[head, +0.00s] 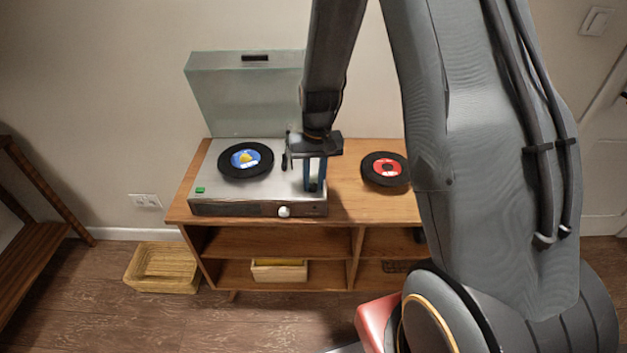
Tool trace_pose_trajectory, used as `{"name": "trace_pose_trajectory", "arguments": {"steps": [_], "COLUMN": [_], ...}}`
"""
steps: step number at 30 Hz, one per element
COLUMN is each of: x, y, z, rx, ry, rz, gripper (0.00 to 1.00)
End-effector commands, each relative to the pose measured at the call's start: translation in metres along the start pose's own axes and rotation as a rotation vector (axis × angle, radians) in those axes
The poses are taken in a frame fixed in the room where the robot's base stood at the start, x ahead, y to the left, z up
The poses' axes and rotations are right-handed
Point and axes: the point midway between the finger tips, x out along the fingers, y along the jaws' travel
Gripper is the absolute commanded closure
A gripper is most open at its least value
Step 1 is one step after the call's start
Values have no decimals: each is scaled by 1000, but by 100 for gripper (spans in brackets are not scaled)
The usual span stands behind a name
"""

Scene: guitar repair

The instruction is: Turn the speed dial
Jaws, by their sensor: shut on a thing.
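The silver record player (238,185) stands on the wooden cabinet with its lid raised. A black record with a blue and yellow label (246,160) lies on its platter. My gripper (313,187) points down over the right part of the player's top, its blue-sided fingers shut on a small dark thing there. By its place this looks like the speed dial (313,188), mostly hidden between the fingers; its setting cannot be read. A pale round knob (284,211) on the player's front is clear of the gripper. A green square (200,190) shows at the top's front left.
A black record with a red label (385,169) lies on the cabinet top (350,209) to the right. The raised lid (245,93) stands behind the player. A wicker basket (162,267) sits on the floor, and a wooden box (279,271) is on the lower shelf.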

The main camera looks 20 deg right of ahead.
Motion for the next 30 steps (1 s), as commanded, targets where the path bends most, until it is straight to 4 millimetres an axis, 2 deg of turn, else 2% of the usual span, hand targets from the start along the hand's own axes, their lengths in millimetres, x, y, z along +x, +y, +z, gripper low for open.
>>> {"name": "trace_pose_trajectory", "arguments": {"steps": [10, 26, 27, 30], "x": [-1, -1, -1, -1], "y": [0, 0, 0, 0], "z": [-1, -2, -2, -1], "rx": [-138, -163, -163, -163], "ry": [-5, -5, -5, -5], "rz": [0, 0, 0, 0], "gripper": [100, 100, 75, 60]}}
